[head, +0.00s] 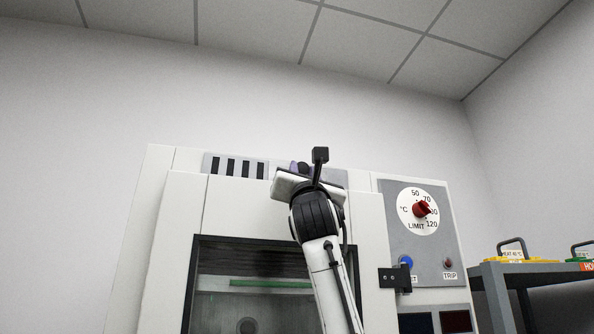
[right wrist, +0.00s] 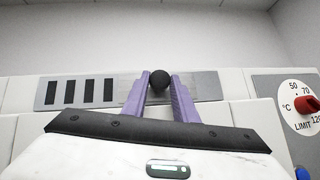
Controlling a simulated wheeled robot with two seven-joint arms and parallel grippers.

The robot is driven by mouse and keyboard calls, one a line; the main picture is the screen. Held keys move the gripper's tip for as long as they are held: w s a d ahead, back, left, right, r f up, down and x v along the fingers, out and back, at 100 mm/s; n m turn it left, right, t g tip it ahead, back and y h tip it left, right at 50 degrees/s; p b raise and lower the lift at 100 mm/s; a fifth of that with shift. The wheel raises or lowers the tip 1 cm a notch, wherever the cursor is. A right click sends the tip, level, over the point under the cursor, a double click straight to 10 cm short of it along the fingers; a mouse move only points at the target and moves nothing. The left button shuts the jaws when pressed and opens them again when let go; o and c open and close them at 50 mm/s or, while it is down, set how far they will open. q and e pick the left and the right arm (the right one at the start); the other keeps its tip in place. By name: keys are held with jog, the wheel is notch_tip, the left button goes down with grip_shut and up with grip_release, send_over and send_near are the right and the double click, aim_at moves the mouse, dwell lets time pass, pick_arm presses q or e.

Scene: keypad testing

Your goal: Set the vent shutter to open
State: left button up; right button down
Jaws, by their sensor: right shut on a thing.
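The vent is a grey strip (head: 209,165) high on the front of the white cabinet, with several dark upright slots (head: 238,168) at its left. The strip (right wrist: 47,92) and slots (right wrist: 80,92) also show in the right wrist view. A round black knob (right wrist: 159,78) sits right of the slots, in front of a plain grey plate (right wrist: 207,86). My right gripper (right wrist: 159,88) is shut on the knob, its purple fingers on either side. In the head view my right gripper (head: 298,167) largely hides the knob. My left gripper is out of view.
The cabinet has a dark window door (head: 250,262) below. At right, a panel carries a red limit dial (head: 421,209), a blue button (head: 405,262) and a trip lamp (head: 448,263). A grey cart (head: 540,267) with yellow-tagged items stands farther right.

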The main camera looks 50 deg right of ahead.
jog(key=shift+s+d, duration=0.1)
jog(key=shift+d, duration=0.05)
jog(key=c, duration=1.4)
grip_release()
jog(key=shift+s+d, duration=0.1)
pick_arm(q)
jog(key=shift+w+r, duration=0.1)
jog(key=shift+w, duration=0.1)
pick_arm(e)
jog(key=shift+a+f, duration=0.2)
jog(key=shift+f, duration=0.05)
pick_arm(q)
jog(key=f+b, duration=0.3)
jog(key=b, duration=0.1)
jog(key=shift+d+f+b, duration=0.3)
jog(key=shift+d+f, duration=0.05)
pick_arm(e)
jog(key=v, duration=0.9)
jog(key=shift+s+a+f, duration=0.2)
jog(key=shift+s, duration=0.05)
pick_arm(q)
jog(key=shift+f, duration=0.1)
